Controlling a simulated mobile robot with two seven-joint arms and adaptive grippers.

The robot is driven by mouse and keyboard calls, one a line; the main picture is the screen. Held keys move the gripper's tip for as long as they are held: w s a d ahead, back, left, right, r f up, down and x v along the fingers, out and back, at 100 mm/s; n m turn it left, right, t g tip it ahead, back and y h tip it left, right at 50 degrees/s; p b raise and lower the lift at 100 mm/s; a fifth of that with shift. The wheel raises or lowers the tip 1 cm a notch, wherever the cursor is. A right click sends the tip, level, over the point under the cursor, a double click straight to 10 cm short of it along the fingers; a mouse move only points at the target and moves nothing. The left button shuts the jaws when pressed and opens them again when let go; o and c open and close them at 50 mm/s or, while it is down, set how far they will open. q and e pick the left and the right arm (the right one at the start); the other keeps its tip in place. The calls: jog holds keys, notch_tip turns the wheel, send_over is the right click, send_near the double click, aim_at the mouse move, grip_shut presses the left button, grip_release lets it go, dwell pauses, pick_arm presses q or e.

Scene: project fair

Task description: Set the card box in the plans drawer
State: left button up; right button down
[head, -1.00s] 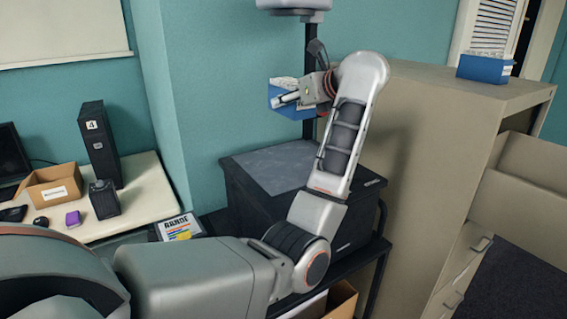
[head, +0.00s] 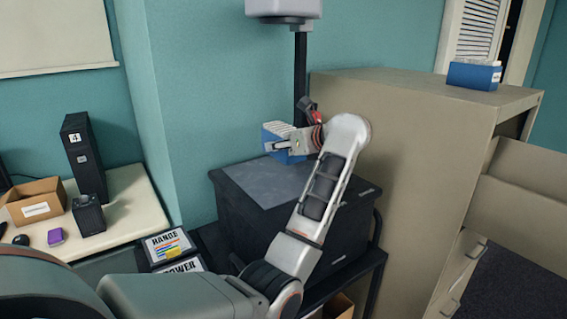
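A blue card box (head: 271,140) with white cards in it is held above the black case with the grey top. My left gripper (head: 288,144) is shut on the box's near right side; its fingertips are partly hidden by the cards and wrist. A second blue card box (head: 473,76) stands on top of the beige cabinet. No readable label shows which is the plans drawer. My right gripper is out of view.
The black case (head: 235,215) stands on a dark rack beside the beige cabinet (head: 410,150). A black post (head: 300,75) rises behind it. At left, a white table (head: 125,205) holds an open carton (head: 35,200) and black devices. The cabinet top is mostly clear.

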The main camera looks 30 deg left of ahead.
aim_at(284, 174)
pick_arm(q)
jog(key=shift+f, duration=2.85)
jog(key=shift+f, duration=0.15)
jog(key=o, duration=1.3)
jog(key=shift+o, duration=0.3)
